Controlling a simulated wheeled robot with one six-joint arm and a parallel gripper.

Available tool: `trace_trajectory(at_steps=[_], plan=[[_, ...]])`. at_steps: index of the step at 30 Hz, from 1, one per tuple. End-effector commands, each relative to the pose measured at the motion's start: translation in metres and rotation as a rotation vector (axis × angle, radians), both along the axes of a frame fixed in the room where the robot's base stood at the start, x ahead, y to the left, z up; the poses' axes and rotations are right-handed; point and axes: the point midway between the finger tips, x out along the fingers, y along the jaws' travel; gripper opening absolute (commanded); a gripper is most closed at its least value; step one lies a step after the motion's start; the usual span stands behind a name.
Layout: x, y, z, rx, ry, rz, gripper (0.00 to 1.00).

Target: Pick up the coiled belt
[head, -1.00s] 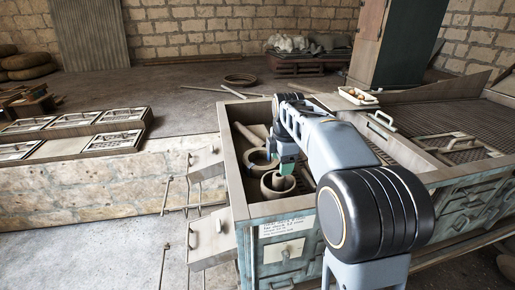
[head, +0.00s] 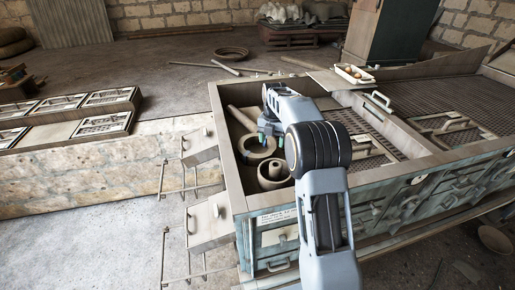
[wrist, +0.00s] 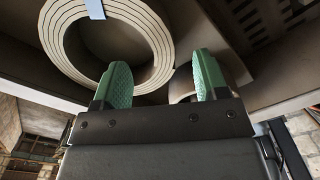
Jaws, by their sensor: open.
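The coiled belt (head: 247,152) lies in the left compartment of the workbench in the head view. In the wrist view the coiled belt (wrist: 70,55) shows pale and dark concentric turns with a light blue band at the top edge. My gripper (head: 271,139) is at the coil's far right side in the head view. In the wrist view my gripper (wrist: 161,78) is open, with two green fingers apart and nothing held between them. The left finger overlaps the coil's lower right edge in the picture; I cannot tell whether they touch.
A round stepped part (head: 274,172) sits just in front of the coil in the same compartment. The compartment's wooden rim (head: 228,165) surrounds both. A white tray (head: 354,74) with small round items stands at the back. Grated panels (head: 455,128) lie to the right.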

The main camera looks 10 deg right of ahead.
Motion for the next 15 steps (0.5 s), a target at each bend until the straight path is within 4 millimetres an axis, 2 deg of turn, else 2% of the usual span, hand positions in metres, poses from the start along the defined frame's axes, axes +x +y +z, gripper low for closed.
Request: trace_trajectory(at_steps=[8,15], plan=[[-0.001,-0.001,-0.015,0.0,0.001,-0.002,0.67],[-0.004,-0.003,-0.047,0.0,0.004,-0.003,0.67]])
